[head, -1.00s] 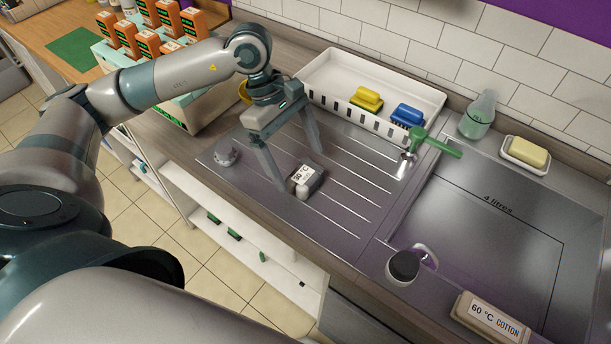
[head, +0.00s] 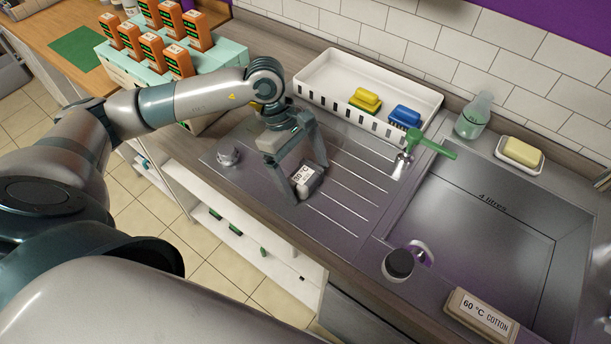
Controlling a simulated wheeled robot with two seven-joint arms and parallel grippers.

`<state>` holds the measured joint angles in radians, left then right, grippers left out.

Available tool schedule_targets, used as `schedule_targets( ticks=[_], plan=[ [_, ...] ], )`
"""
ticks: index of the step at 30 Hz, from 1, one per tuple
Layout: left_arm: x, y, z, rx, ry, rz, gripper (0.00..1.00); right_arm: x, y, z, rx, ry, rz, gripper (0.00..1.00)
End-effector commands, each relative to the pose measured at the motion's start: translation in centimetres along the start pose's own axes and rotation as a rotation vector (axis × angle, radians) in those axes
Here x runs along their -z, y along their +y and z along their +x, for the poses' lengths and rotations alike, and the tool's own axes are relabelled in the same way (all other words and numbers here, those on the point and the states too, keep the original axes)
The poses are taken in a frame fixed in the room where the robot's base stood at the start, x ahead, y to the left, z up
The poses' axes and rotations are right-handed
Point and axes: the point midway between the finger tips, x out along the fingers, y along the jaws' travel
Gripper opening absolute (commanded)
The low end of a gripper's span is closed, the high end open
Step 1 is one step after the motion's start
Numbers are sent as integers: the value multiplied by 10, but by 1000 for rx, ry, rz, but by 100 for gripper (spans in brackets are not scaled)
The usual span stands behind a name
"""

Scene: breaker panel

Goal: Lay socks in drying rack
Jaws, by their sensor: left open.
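No socks and no drying rack that I can make out are in view. A small dark block with a white "30 °C" label (head: 309,181) lies on the ribbed steel drainboard (head: 350,205). My left gripper (head: 308,178) points down at this block, open, with one finger at its near left side and the other behind it. I cannot tell whether the fingers touch it. My right gripper is not in view.
A green-handled tap (head: 430,143), a soap dish (head: 520,155), a dark-topped cup (head: 398,264) and a "60 °C cotton" block (head: 482,315) surround the sink (head: 480,225).

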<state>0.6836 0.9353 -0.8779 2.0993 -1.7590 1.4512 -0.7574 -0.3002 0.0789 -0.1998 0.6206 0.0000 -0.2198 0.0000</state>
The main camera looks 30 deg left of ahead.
Motion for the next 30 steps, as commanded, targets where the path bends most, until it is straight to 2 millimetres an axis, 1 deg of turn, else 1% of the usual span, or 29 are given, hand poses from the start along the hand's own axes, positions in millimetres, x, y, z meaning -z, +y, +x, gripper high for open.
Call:
schedule_targets(
  ticks=[5,6,11,12,13,14,23,26,30],
  plan=[
    [0,0,0,0,0,0,88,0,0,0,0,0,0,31],
    [0,0,0,0,0,0,86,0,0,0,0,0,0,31],
    [0,0,0,0,0,0,48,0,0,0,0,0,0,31],
    [0,0,0,0,0,0,43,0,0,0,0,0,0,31],
    [0,0,0,0,0,0,43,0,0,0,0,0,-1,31],
    [0,0,-1,0,0,0,40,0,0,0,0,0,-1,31],
    [-1,0,-2,-1,0,0,40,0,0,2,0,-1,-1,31],
    [-2,1,-7,-2,0,0,40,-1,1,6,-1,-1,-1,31],
    [-8,1,-19,-4,1,3,40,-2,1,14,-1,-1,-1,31]
  ],
)
